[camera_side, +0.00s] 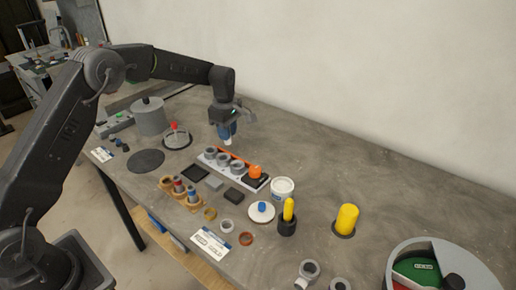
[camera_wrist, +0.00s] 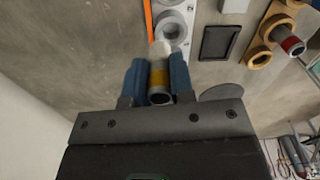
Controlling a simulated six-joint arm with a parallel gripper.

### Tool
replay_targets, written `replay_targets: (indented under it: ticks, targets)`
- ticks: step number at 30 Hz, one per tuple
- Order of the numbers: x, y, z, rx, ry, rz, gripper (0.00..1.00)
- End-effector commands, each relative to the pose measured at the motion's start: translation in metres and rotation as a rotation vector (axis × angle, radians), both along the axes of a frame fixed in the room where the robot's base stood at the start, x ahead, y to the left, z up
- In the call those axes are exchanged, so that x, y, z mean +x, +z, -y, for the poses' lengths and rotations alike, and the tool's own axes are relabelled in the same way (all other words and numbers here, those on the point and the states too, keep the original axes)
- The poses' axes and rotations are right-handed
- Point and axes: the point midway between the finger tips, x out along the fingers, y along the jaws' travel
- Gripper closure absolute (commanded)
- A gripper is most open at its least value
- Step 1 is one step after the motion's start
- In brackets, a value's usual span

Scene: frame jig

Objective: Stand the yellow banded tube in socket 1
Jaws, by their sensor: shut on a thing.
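My gripper (camera_side: 228,131) is above the table, just behind the left end of a grey socket block. In the wrist view my gripper (camera_wrist: 160,80) has its two blue fingers shut on the yellow banded tube (camera_wrist: 159,76), a grey tube with a yellow band and a pale end. That pale end of the tube (camera_side: 228,141) shows below the fingers in the side view. The socket block (camera_side: 246,178) has a row of round grey sockets; the leftmost socket (camera_side: 210,153) is nearest the tube. I cannot read which is socket 1. The tube is apart from the block in the side view.
A tan rack (camera_side: 166,181) with banded tubes stands in front of the block. A clear dome (camera_side: 176,137) and a grey canister (camera_side: 149,116) stand left. The table behind the block is clear.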

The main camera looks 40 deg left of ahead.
Motion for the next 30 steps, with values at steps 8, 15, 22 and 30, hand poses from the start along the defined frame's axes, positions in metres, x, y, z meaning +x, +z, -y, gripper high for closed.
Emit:
replay_targets:
  ticks: [8,15,22,30]
  targets:
    - [-0.014,0.006,-0.066,0.000,0.124,0.001,1.00]
    - [-0.016,-0.005,-0.071,0.000,0.136,-0.003,1.00]
    - [-0.016,-0.027,-0.071,0.000,0.135,-0.001,1.00]
    - [-0.015,-0.042,-0.071,0.000,0.134,0.000,1.00]
